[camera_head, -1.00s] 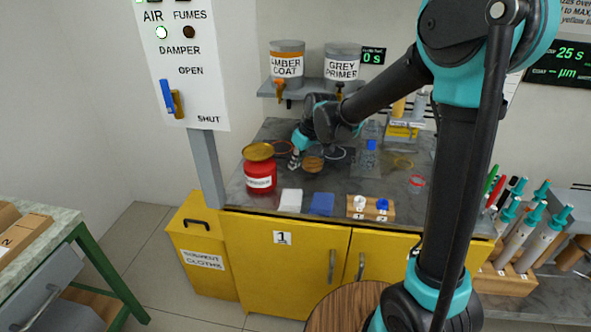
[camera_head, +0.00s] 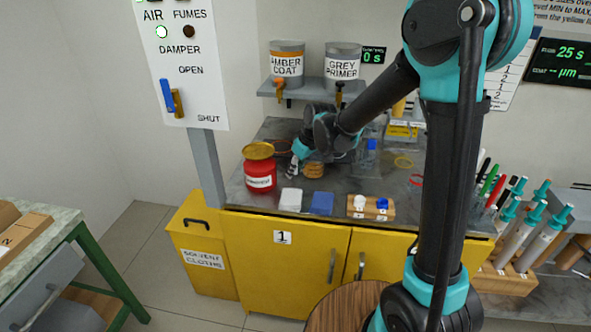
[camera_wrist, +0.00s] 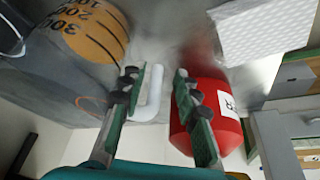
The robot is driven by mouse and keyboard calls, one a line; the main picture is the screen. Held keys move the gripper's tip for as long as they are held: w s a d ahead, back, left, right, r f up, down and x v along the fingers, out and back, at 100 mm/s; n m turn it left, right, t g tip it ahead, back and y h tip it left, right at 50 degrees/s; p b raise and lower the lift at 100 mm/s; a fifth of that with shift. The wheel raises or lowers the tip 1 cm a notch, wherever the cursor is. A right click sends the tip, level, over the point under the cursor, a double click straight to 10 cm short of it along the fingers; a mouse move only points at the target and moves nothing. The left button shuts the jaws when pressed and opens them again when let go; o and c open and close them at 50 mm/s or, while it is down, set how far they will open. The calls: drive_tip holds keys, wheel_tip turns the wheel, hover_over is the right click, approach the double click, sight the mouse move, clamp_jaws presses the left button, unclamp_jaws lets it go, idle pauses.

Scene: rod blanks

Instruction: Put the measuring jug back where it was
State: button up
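The measuring jug (camera_wrist: 92,32) shows in the wrist view with amber contents, dark number marks and a pale handle (camera_wrist: 150,98). In the head view the jug (camera_head: 313,170) stands on the grey worktop, partly hidden by my arm. My gripper (camera_wrist: 156,78) is open, with one finger on each side of the handle; I cannot tell whether either finger touches it. In the head view my gripper (camera_head: 292,169) is low over the worktop, between the jug and a red can.
The red can (camera_head: 260,178) is close on the left, right beside one finger in the wrist view (camera_wrist: 205,115). A white pad (camera_head: 290,200), a blue pad (camera_head: 321,204) and a wooden holder (camera_head: 371,209) line the front. A clear bottle (camera_head: 370,158) stands to the right.

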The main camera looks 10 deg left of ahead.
drive_tip(key=v, duration=1.2)
drive_tip(key=shift+r, duration=0.15)
drive_tip(key=shift+d, duration=0.1)
